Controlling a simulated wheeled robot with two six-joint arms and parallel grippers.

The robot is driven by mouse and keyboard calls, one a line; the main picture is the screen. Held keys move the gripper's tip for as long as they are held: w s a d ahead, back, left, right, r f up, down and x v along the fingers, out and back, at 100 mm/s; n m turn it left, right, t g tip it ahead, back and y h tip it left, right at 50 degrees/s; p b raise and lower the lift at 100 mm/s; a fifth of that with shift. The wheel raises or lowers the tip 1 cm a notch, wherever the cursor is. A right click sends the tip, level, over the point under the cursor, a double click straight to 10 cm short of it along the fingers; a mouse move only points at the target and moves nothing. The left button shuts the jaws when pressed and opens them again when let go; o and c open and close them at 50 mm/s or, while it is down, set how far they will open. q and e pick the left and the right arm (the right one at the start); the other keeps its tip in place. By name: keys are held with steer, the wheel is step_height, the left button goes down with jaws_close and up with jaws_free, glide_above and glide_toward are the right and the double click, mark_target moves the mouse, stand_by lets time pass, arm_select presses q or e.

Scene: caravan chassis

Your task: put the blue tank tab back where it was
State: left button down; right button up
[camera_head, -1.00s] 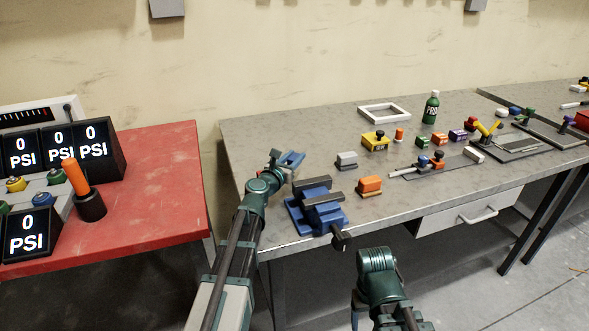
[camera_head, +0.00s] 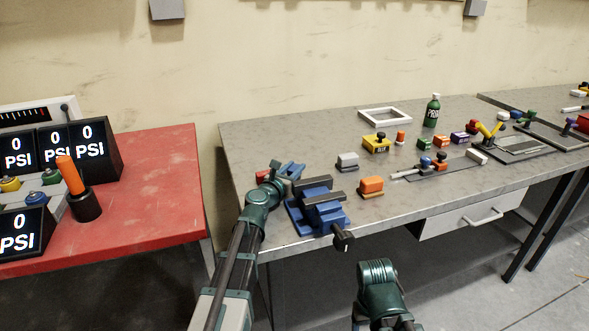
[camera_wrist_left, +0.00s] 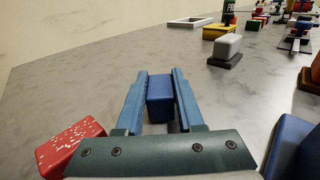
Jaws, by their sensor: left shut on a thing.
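My left gripper (camera_head: 293,169) is over the near left corner of the grey bench, just behind the blue vise. In the left wrist view its two blue fingers (camera_wrist_left: 160,88) are shut on the blue tank tab (camera_wrist_left: 160,96), a small blue block. The fingers hide its sides. In the head view the tab is too small to tell from the blue fingers. I cannot tell whether it touches the bench. My right arm comes in at the bottom, but its fingers do not show.
A blue vise (camera_head: 318,208) stands right of the left gripper. A red block (camera_wrist_left: 70,146) lies close on its left. A grey block (camera_head: 347,161) and an orange block (camera_head: 371,186) stand to the right. The bench (camera_head: 270,143) is clear behind the gripper.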

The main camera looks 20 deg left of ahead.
arm_select(q)
steer(key=c, duration=0.5)
jaws_free()
steer(key=shift+s+f, duration=0.1)
steer(key=shift+r+p, duration=0.3)
steer(key=shift+p, duration=0.05)
steer(key=shift+r+p, duration=0.5)
steer(key=v, duration=1.1)
steer(key=shift+s+f, duration=0.2)
steer(key=shift+s, duration=0.2)
steer(key=shift+r, duration=0.1)
